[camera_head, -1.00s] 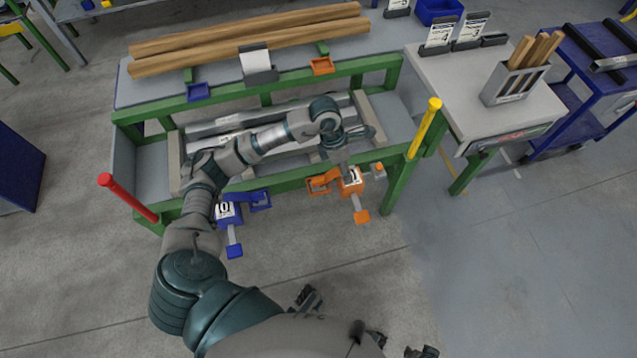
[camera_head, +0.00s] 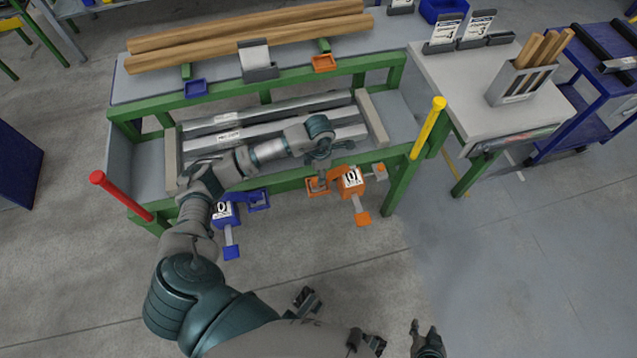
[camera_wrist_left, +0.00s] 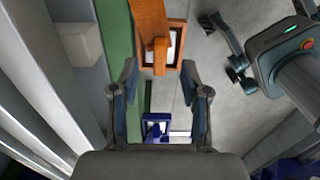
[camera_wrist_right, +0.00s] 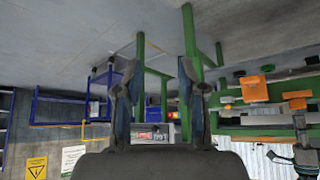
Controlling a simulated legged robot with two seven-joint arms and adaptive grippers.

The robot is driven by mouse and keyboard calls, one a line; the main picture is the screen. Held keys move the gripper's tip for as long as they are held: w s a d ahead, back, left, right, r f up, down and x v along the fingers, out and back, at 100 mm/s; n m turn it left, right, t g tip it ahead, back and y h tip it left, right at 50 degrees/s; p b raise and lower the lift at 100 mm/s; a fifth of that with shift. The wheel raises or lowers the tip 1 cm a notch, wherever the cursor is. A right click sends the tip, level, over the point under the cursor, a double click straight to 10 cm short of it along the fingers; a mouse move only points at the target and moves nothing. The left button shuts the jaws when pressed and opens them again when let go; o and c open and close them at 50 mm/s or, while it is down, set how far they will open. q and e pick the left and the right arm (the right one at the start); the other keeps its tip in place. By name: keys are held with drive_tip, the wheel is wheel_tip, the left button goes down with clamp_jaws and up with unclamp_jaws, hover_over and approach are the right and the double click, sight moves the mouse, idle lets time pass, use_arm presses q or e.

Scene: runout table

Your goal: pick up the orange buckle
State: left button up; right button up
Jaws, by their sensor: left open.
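The orange buckle (camera_head: 352,182) is on the green front rail of the table, with an orange tab hanging below and a loop on its left. My left gripper (camera_head: 320,178) is over that loop, partly hiding it. In the left wrist view the jaws (camera_wrist_left: 160,80) are open and empty, and the orange buckle (camera_wrist_left: 150,22) shows above the gap between the fingertips. I cannot tell whether they touch. My right gripper (camera_head: 425,330) is low at the bottom of the head view, away from the table. Its jaws (camera_wrist_right: 157,75) are open and empty.
A blue buckle (camera_head: 226,214) is on the same rail to the left. A red post (camera_head: 122,196) and a yellow post (camera_head: 428,128) stand at the table's front corners. Metal bars (camera_head: 240,120) lie in the trough. Floor in front is clear.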

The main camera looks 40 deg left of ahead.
use_arm(q)
drive_tip(key=f, duration=0.2)
drive_tip(key=f+b, duration=0.1)
drive_tip(key=f, duration=0.1)
drive_tip(key=shift+s+a+f, duration=0.15)
drive_tip(key=shift+s+f, duration=0.05)
drive_tip(key=shift+w+f, duration=0.1)
drive_tip(key=shift+f, duration=0.15)
drive_tip(key=shift+c, duration=0.3)
use_arm(e)
drive_tip(key=w, duration=0.1)
drive_tip(key=w+r+t, duration=0.1)
drive_tip(key=w+a+t, duration=0.1)
drive_tip(key=shift+w+a+r+y, duration=0.1)
drive_tip(key=shift+w+r+y, duration=0.15)
drive_tip(key=shift+y, duration=0.05)
use_arm(q)
clamp_jaws()
drive_tip(key=shift+r, duration=0.15)
